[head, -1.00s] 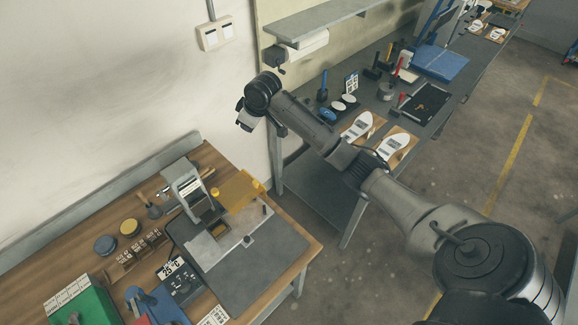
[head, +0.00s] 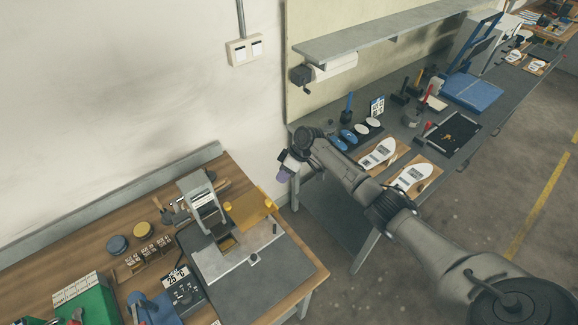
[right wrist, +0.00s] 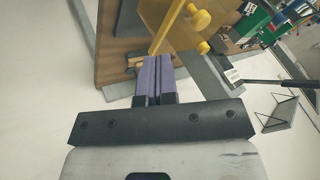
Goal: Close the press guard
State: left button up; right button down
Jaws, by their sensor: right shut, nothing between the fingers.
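The press (head: 203,208) is a grey frame on a grey base plate (head: 240,262) on the wooden bench. Its guard, an amber panel (head: 246,208) with yellow knobs, sticks out at the press's right side and looks swung open. In the right wrist view, the guard's yellow edge (right wrist: 166,27) and knobs show just beyond the fingers. My right gripper (head: 283,175) is right of the guard near the wall, pointing down. Its purple fingers (right wrist: 153,75) are shut and empty, close to the guard edge; I cannot tell whether they touch. My left gripper is not in view.
Left of the press lie round pads (head: 117,244), a number block rack and a green box (head: 84,299). A second bench (head: 345,185) with insoles and tools stands behind my right arm. A floor gap separates the benches.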

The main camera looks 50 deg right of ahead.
jog(key=a+f+p, duration=0.2)
jog(key=a+f, duration=0.1)
jog(key=a, duration=0.2)
jog(key=shift+s, duration=0.45)
jog(key=shift+a, duration=0.1)
jog(key=shift+a, duration=0.1)
